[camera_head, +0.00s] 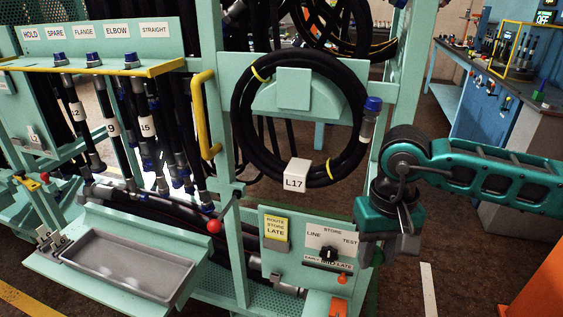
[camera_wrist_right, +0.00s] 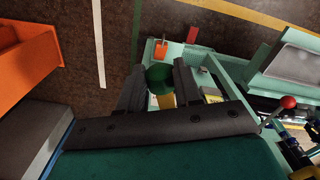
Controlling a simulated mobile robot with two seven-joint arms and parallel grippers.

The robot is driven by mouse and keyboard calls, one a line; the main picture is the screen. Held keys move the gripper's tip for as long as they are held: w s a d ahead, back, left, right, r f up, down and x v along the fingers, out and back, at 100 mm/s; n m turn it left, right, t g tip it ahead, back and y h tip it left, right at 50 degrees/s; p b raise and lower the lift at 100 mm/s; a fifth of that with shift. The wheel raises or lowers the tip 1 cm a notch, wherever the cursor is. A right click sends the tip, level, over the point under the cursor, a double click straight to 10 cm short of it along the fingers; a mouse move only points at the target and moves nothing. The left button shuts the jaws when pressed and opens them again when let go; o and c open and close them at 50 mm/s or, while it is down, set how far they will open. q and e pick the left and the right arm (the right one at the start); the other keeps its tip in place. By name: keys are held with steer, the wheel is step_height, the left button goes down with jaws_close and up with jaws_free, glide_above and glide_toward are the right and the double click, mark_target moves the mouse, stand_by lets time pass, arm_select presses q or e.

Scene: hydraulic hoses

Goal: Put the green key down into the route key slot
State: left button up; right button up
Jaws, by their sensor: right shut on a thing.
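My right gripper (camera_wrist_right: 158,82) is shut on the green key (camera_wrist_right: 160,74), whose rounded dark green head shows between the two dark fingers in the wrist view. In the head view my right gripper (camera_head: 374,252) is at the right edge of the pale green control panel (camera_head: 283,258); its fingers are mostly hidden there and I cannot make out the key. The panel carries a black selector knob (camera_head: 328,254) with LINE, STORE and TEST labels, and a yellow ROUTE STORE LATE card (camera_head: 276,228). I cannot clearly make out the route key slot. My left gripper is not in view.
A coiled black hose (camera_head: 240,110) tagged L17 hangs above the panel. A red ball-topped lever (camera_head: 214,226) stands to its left, beside a grey tray (camera_head: 135,267).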

steer(key=shift+f, duration=0.25)
arm_select(q)
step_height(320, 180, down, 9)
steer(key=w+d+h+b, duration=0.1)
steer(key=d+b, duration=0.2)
steer(key=b, duration=1)
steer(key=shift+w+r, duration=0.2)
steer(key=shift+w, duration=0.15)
arm_select(e)
steer(key=a+f+m, duration=0.1)
steer(key=a+f, duration=0.3)
steer(key=f, duration=0.8)
steer(key=s+a+f+m, duration=0.1)
steer(key=a+f, duration=0.3)
steer(key=f, duration=0.8)
steer(key=s+a+f+m, duration=0.1)
steer(key=a+f, duration=0.3)
steer(key=f, duration=0.9)
steer(key=shift+a+m, duration=0.3)
steer(key=shift+m, duration=0.4)
steer(key=shift+r, duration=0.1)
